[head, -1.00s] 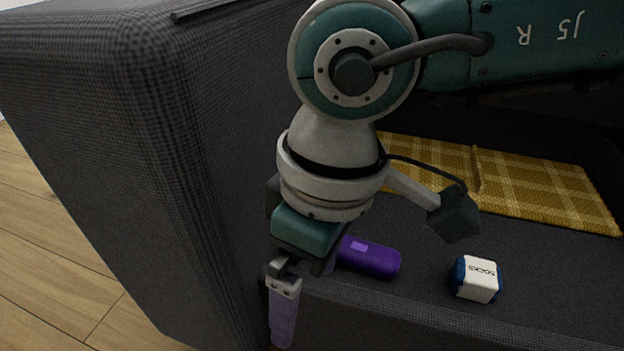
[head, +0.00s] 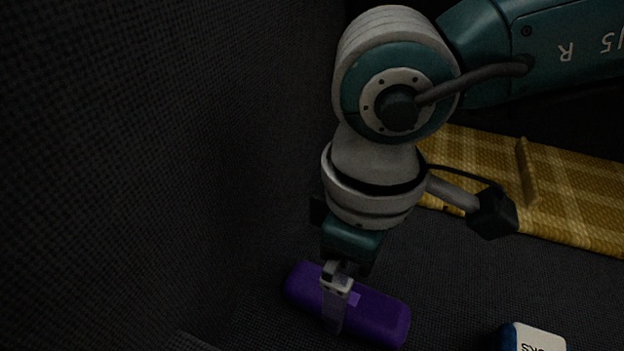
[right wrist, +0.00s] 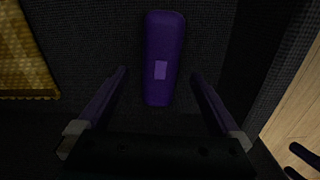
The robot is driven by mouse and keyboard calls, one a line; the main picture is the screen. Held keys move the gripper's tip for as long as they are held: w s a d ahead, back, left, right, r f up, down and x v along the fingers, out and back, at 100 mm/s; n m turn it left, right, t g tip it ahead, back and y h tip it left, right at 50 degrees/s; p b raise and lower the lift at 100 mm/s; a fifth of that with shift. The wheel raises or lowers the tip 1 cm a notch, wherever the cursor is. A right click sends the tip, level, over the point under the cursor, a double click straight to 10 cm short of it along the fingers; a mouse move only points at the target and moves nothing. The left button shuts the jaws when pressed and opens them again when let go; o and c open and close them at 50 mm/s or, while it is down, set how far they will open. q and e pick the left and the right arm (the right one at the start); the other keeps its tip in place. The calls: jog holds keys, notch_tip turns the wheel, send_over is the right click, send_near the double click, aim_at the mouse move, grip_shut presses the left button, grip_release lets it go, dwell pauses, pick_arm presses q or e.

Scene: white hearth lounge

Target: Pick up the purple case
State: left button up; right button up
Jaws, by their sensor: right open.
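The purple case (head: 380,314) is a long rounded box with a lighter patch on top, lying on the dark grey seat fabric. In the right wrist view the case (right wrist: 164,45) lies lengthwise ahead of my right gripper, its near end between the fingertip lines. My right gripper (head: 335,318) points down over the case in the head view, and one finger covers part of it. In the right wrist view my right gripper (right wrist: 158,80) has its fingers wide apart with nothing held. Whether the fingers touch the case cannot be told. My left gripper is not in view.
A yellow checked blanket (head: 575,200) lies behind on the seat. A white and blue socks box (head: 535,340) sits at the lower right. A dark upholstered side (head: 130,150) rises close on the left. Wooden floor (right wrist: 295,115) shows at right in the wrist view.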

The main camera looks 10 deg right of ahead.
notch_tip(320, 180, down, 5)
jog(key=b, duration=0.3)
jog(key=shift+a+b, duration=0.15)
jog(key=shift+b, duration=0.25)
jog(key=shift+r, duration=0.2)
jog(key=shift+c, duration=0.4)
jog(key=shift+c, duration=0.7)
jog(key=c, duration=1.2)
